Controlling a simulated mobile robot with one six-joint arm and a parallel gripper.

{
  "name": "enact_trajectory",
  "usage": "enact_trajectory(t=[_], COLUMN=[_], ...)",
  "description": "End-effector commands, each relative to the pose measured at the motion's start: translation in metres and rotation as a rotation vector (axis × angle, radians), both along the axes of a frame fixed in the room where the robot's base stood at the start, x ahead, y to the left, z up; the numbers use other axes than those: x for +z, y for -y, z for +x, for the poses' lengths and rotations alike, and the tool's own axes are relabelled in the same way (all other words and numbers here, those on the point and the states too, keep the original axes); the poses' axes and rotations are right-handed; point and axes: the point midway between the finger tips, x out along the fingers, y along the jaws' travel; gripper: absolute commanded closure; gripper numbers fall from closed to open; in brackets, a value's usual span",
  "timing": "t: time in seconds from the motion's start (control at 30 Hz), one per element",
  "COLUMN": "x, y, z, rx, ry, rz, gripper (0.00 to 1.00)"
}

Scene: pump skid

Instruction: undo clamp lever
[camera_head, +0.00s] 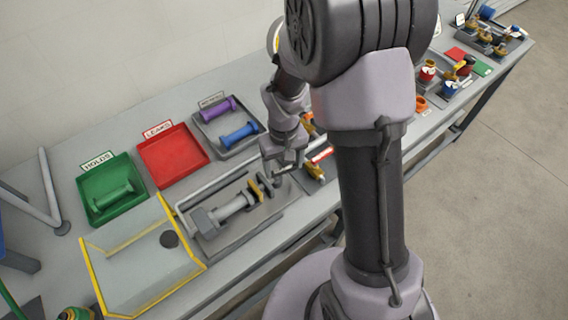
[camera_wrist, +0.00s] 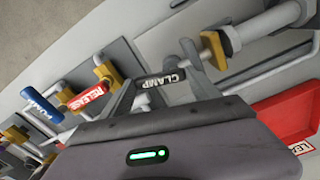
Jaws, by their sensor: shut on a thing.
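The clamp lever (camera_wrist: 162,78), with a dark grip lettered CLAMP, lies across the middle of the wrist view. My gripper (camera_wrist: 160,92) is shut on this grip, with a finger on either side of it. In the head view my gripper (camera_head: 280,170) is low over the bench at the right end of the grey pump fixture. The lever is too small and too covered by my gripper to make out there. A yellow block (camera_wrist: 215,50) and a metal cylinder stand just beyond the grip in the wrist view.
A red RELEASE lever (camera_wrist: 85,98) and a blue PUMP lever (camera_wrist: 40,105) stand close to the left in the wrist view. Green (camera_head: 90,212), red (camera_head: 150,178) and grey (camera_head: 208,138) trays sit behind. A clear yellow-edged guard (camera_head: 120,275) stands at front left.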

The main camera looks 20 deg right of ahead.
Motion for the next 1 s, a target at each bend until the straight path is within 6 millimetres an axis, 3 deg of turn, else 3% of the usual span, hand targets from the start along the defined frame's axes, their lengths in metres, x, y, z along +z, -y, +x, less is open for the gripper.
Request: enact_trajectory(t=[0.4, 1.0], x=[0.0012, 0.0004], y=[-0.0011, -0.0014], z=[0.0062, 0.0075], rx=[0.230, 0.290], ry=[0.002, 0.002], rz=[0.000, -0.001], gripper=[0.70, 0.70])
